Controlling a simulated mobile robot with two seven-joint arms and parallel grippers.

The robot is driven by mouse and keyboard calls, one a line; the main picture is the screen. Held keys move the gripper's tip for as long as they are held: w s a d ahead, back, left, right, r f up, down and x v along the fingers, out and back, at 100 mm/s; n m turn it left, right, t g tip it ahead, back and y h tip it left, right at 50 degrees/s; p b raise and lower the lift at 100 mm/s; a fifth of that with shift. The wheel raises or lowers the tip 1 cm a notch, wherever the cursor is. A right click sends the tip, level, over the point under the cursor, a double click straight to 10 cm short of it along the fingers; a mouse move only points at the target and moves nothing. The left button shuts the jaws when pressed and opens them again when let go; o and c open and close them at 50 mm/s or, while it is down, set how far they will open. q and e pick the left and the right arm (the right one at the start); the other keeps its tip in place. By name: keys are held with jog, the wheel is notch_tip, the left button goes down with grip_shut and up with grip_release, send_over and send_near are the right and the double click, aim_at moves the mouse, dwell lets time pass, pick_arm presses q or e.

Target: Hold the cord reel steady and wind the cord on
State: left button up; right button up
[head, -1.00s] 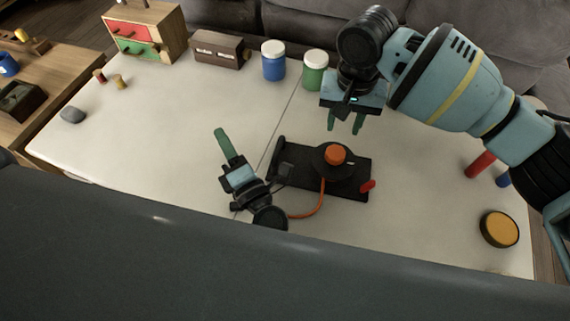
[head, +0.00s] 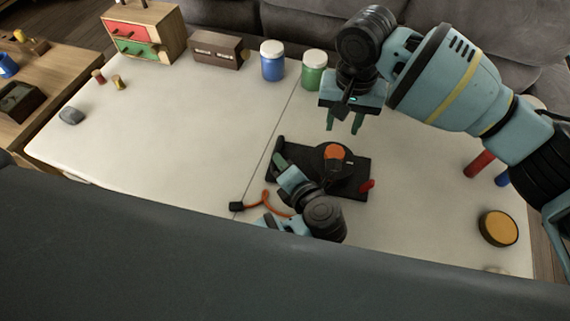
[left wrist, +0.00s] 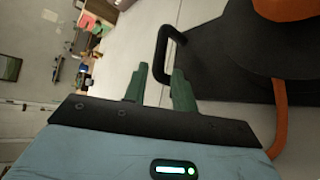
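The cord reel is a black base plate (head: 355,190) with a round black drum and an orange top (head: 334,152). A red knob (head: 367,186) is at its right end. The orange cord (head: 268,198) runs across the table, partly behind my left arm, to a black plug (head: 236,206). My left gripper (head: 279,160) is at the base's left end. In the left wrist view its green fingers (left wrist: 159,82) are apart on either side of the black handle bar (left wrist: 163,45); contact is unclear. My right gripper (head: 344,122) is open and empty above and behind the drum.
Blue (head: 272,62) and green (head: 314,70) jars stand at the back beside a brown box (head: 216,50) and small drawers (head: 143,35). A yellow-topped round tin (head: 498,228) and a red cylinder (head: 479,163) are at right. The table's left half is mostly clear.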

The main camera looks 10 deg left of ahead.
aim_at(274, 151)
pick_arm(q)
jog(key=shift+x, duration=3.9)
grip_shut()
pick_arm(e)
jog(key=o, duration=0.6)
pick_arm(q)
jog(key=shift+s, duration=0.1)
pick_arm(e)
jog(key=d+n+y, duration=0.1)
jog(key=n, duration=0.5)
jog(key=d+r+n+y, duration=0.1)
jog(key=d+n+y, duration=0.1)
jog(key=n, duration=0.3)
jog(key=d+n+y, duration=0.1)
jog(key=d+n, duration=0.1)
jog(key=n, duration=0.4)
jog(key=shift+r+n+y, duration=0.15)
jog(key=shift+n+y, duration=0.15)
